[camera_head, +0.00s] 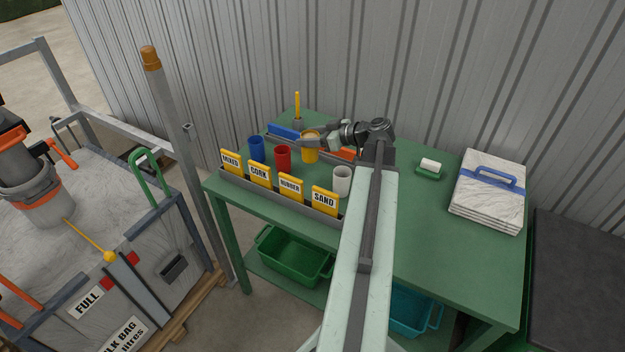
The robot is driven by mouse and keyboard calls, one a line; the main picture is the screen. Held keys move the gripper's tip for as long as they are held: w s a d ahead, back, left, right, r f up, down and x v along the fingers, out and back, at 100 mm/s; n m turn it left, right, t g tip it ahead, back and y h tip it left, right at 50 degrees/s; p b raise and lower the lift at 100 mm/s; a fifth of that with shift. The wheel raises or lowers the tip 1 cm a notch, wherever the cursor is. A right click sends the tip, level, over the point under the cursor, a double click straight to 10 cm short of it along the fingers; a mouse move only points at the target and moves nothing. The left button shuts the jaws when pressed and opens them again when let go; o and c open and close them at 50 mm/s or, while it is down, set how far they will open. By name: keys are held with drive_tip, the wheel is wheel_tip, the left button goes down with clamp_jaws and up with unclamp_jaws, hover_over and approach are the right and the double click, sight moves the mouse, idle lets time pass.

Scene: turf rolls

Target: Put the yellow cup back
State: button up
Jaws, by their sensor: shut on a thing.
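The yellow cup (309,153) is on the far side of the green table, behind and right of the red cup. My gripper (314,141) reaches in from the right and is shut on the yellow cup near its top, with its fingers hiding part of it. The cup looks upright. I cannot tell whether its base touches the table. A blue cup (256,148), a red cup (283,159) and a white cup (342,181) stand apart behind a row of yellow label cards, MIXED (231,161), CORN (260,174), RUBBER (290,187) and SAND (325,200).
The green table (440,236) has free room right of my arm. A green-based white block (429,168) and stacked white slabs (488,192) lie there. A blue item (284,131) and a yellow stick in a holder (297,107) are near the gripper. The corrugated wall stands close behind.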

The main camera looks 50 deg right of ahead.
sight(312, 160)
drive_tip(key=shift+f+b, duration=5.1)
drive_tip(key=shift+f, duration=0.1)
drive_tip(key=o, duration=1.6)
drive_tip(key=shift+r, duration=0.1)
drive_tip(key=shift+s+d+r+p, duration=0.15)
drive_tip(key=shift+s+r+p, duration=0.25)
drive_tip(key=shift+p, duration=0.1)
drive_tip(key=p+v, duration=0.4)
drive_tip(key=v, duration=0.6)
drive_tip(key=shift+s+r, duration=0.1)
drive_tip(key=shift+s, duration=0.15)
drive_tip(key=shift+s+d, duration=0.15)
drive_tip(key=shift+s, duration=0.2)
